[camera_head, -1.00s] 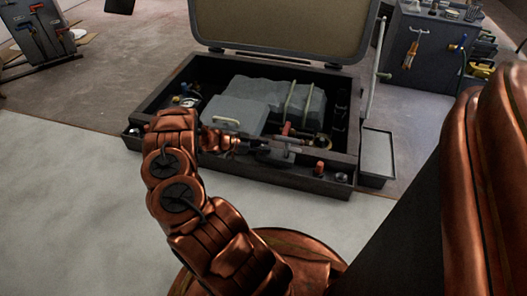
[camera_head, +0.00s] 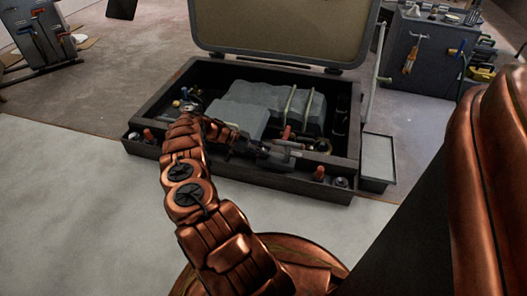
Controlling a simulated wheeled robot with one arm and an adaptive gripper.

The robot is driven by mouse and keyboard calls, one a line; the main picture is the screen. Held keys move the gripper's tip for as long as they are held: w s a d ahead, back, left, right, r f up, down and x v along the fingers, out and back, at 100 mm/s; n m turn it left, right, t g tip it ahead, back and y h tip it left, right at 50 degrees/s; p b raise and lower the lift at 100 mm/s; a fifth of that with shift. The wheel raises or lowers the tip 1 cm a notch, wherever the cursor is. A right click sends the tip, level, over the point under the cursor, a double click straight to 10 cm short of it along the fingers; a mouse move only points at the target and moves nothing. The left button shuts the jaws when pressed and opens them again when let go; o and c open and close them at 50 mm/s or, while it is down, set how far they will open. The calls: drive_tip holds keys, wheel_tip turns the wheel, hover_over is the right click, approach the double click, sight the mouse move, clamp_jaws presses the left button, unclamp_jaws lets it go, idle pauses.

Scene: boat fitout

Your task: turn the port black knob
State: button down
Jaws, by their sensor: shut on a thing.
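A dark knob (camera_head: 134,136) sits at the left end of the front ledge of a large open black case (camera_head: 235,181). Another dark knob (camera_head: 341,182) sits at the right end of that ledge. I cannot tell from this view which is the port one. My gripper (camera_head: 283,155) reaches from the left over the front part of the case, just behind the ledge. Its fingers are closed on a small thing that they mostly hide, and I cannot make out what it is. Both ledge knobs are apart from my gripper.
A red knob (camera_head: 148,135) stands beside the left dark knob, another (camera_head: 319,173) beside the right one. A red handle (camera_head: 287,132) rises behind my gripper. Grey blocks (camera_head: 270,98) fill the case. The lid (camera_head: 280,30) stands open behind. A grey tray (camera_head: 378,158) adjoins the right side.

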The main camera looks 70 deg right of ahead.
drive_tip(key=shift+s+m+y, duration=0.1)
drive_tip(key=shift+m+y, duration=0.2)
idle(0.4)
drive_tip(key=c, duration=0.9)
unclamp_jaws()
drive_tip(key=shift+o, duration=0.2)
drive_tip(key=shift+r, duration=0.2)
drive_tip(key=shift+r, duration=4.85)
